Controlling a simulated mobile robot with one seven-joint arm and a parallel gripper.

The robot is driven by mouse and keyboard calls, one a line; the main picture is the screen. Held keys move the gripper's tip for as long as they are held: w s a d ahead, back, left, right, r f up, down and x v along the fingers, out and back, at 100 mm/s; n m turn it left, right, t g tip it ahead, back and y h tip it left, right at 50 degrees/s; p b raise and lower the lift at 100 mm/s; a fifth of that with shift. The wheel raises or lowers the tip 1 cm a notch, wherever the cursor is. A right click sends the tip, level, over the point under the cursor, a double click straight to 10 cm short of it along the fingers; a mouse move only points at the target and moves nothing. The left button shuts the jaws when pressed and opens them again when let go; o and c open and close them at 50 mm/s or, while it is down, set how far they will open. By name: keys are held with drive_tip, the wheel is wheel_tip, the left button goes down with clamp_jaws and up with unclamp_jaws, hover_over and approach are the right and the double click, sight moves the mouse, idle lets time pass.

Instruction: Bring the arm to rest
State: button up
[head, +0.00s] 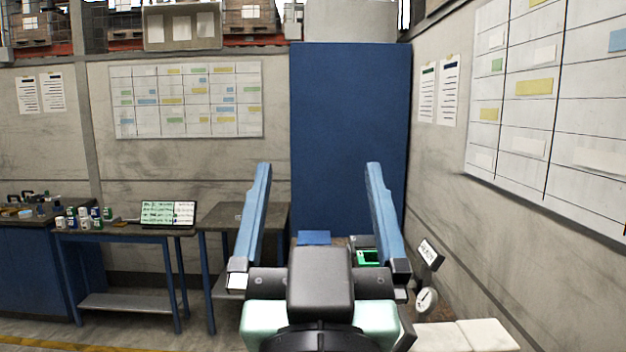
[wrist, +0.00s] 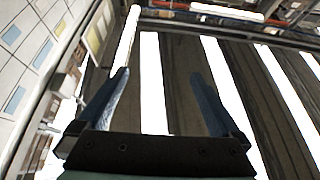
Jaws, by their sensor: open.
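My gripper (head: 317,172) stands upright in the middle of the head view, with its two blue fingers wide apart and nothing between them. In the wrist view my gripper (wrist: 163,80) points up toward the ceiling lights and is empty. No microscope can be made out in either view. Behind and below the gripper, partly hidden by it, a green-topped item (head: 370,257) and a blue item (head: 313,238) lie on a surface.
A tall blue panel (head: 350,120) stands behind the gripper. A small table (head: 218,217) and a bench with a screen (head: 168,213) stand to the left. A round gauge (head: 427,299) and white blocks (head: 465,336) are at the lower right, near the right wall.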

drive_tip(key=s+r+t, duration=0.3)
drive_tip(key=s+r, duration=0.3)
drive_tip(key=r, duration=0.2)
drive_tip(key=shift+a+t, duration=0.25)
drive_tip(key=shift+t, duration=0.05)
drive_tip(key=shift+s, duration=0.1)
idle(0.4)
